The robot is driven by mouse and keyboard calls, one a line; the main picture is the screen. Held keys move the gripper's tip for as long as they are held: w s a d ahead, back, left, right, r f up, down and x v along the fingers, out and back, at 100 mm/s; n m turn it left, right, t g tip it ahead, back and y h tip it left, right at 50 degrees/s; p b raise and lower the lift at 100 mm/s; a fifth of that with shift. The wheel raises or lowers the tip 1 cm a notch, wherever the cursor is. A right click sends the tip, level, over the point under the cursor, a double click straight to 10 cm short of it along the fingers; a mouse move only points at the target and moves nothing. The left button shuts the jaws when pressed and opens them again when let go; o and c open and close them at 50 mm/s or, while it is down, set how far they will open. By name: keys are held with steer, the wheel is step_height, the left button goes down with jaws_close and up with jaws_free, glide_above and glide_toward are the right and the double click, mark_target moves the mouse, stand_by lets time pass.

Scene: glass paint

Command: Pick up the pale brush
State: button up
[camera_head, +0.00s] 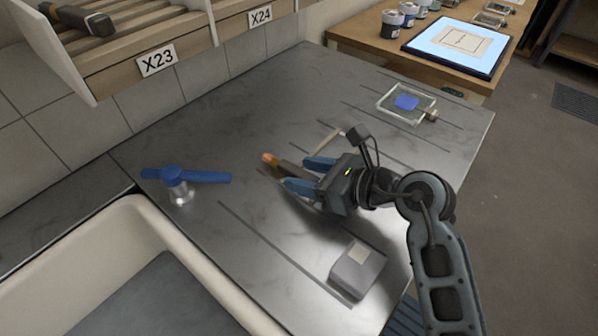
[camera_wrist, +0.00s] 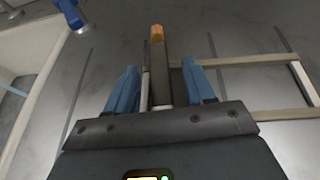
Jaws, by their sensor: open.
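A slim tool with a dark handle and an orange-tan tip (camera_head: 270,159) lies between my gripper's fingers; I cannot tell if it is the pale brush. In the wrist view its orange end (camera_wrist: 157,34) points away from me and its dark length (camera_wrist: 160,70) runs back between the fingers. My gripper (camera_head: 303,174) is open, with one blue finger on each side of this tool, low over the metal counter. In the wrist view my gripper (camera_wrist: 160,88) shows gaps beside the tool. The tool's near end is hidden by the gripper body.
A pale wooden frame (camera_wrist: 260,60) lies right of the fingers in the wrist view. On the counter (camera_head: 250,110) are a blue-handled tap (camera_head: 185,175), a grey box (camera_head: 357,270) and a glass tray (camera_head: 385,104) with a blue piece. A sink (camera_head: 150,225) is at lower left.

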jaws_close()
stand_by(0.3)
